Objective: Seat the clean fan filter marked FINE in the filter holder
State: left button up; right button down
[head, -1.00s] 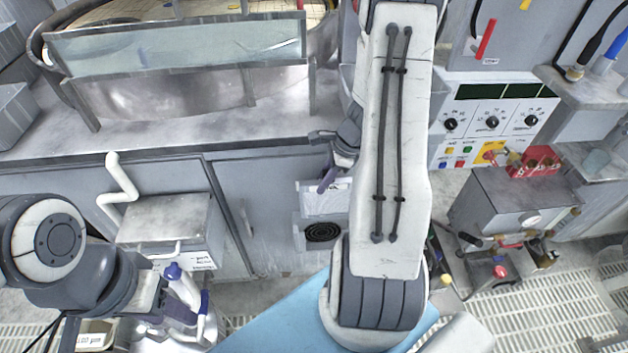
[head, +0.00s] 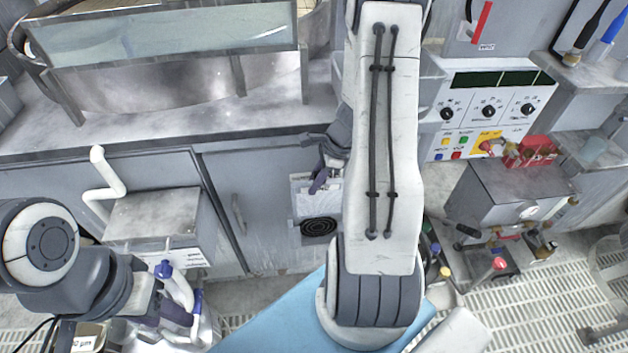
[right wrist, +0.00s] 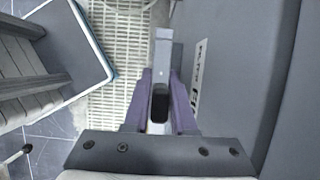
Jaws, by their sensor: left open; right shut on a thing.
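My right gripper (head: 322,172), with purple fingers, is at the front of the grey cabinet. In the right wrist view its fingers (right wrist: 160,100) are shut on a narrow pale grey piece (right wrist: 162,62) with a dark block at its near end. I cannot read a FINE mark on it. In the head view a white panel (head: 302,200) shows beside the fingers, directly above a dark round fan grille (head: 318,226). My arm hides their right side, so I cannot tell whether the held piece is seated. My left gripper (head: 176,308) is open at lower left.
White bottles with blue caps (head: 163,269) stand by my left gripper. A grey box with a white pipe (head: 108,175) is on the left. A control panel (head: 488,112) and a metal unit (head: 510,190) are on the right. A labelled box (head: 84,343) is at bottom left.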

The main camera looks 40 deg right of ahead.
aim_at(329, 191)
jog(key=shift+f+b, duration=0.5)
jog(key=shift+f, duration=0.5)
dwell(1.0)
jog(key=shift+f, duration=0.15)
jog(key=shift+f, duration=0.3)
jog(key=shift+f+b, duration=4.9)
jog(key=shift+f, duration=0.55)
jog(key=c, duration=0.7)
grip_release()
jog(key=shift+o, duration=0.2)
jog(key=shift+r, duration=0.15)
jog(key=p+v, duration=0.3)
jog(key=v, duration=0.7)
jog(key=shift+r, duration=0.15)
